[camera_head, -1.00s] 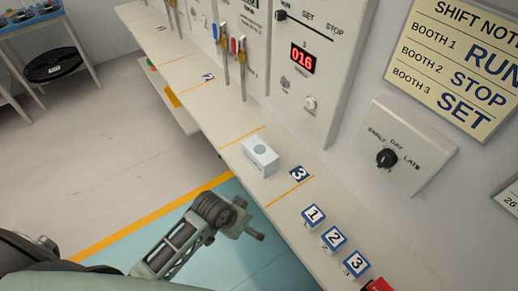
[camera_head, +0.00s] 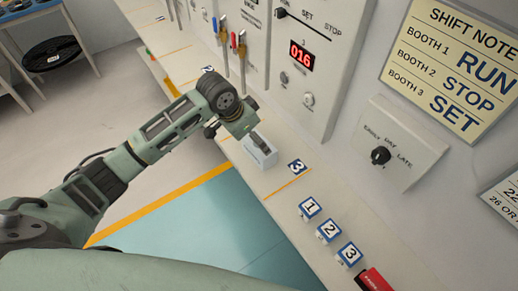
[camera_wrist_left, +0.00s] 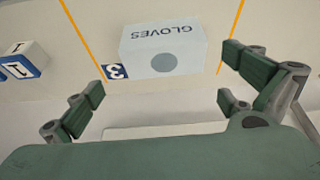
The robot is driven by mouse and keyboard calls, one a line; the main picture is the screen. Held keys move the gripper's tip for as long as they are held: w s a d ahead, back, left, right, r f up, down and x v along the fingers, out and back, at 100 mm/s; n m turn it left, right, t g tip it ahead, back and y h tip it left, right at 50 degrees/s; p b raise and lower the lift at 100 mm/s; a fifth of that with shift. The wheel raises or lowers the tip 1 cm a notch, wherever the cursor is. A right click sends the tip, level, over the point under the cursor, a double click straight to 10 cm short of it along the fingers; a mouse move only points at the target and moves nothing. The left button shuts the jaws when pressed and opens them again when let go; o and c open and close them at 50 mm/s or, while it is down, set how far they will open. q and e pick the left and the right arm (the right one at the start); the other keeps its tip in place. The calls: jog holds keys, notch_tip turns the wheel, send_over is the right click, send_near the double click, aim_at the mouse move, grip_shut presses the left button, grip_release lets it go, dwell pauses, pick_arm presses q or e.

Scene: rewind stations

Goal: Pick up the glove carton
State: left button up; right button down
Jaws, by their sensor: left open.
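The glove carton (camera_head: 262,153) is a small pale box on the shelf, beside the number 3 label. In the left wrist view the carton (camera_wrist_left: 160,50) shows the word GLOVES and a grey circle, upside down. My left gripper (camera_head: 252,135) is over the carton in the head view and hides part of its top. In the left wrist view my left gripper (camera_wrist_left: 160,100) has its fingers spread wide, and the carton lies beyond the fingertips, between the two sides. Nothing is held in it. My right gripper is not in view.
Number blocks 1 (camera_head: 309,208), 2 (camera_head: 329,231) and 3 (camera_head: 349,254) stand along the shelf (camera_head: 290,185) near a red object (camera_head: 374,280). The wall panel with a red 016 display (camera_head: 301,55) rises behind the carton. A dial box (camera_head: 395,148) is on the wall.

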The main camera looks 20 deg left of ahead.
aim_at(259, 150)
pick_arm(q)
jog(key=shift+w+f, duration=0.15)
jog(key=shift+w, duration=0.1)
jog(key=p+x, duration=0.1)
jog(key=x, duration=0.2)
jog(key=p+x, duration=0.1)
jog(key=x, duration=0.2)
jog(key=shift+a+f, duration=0.15)
jog(key=shift+a, duration=0.05)
jog(key=shift+w+d+f, duration=0.1)
jog(key=shift+w+f, duration=0.05)
jog(key=shift+f, duration=0.3)
jog(key=c, duration=0.9)
jog(key=shift+c, duration=0.5)
jog(key=shift+r, duration=0.1)
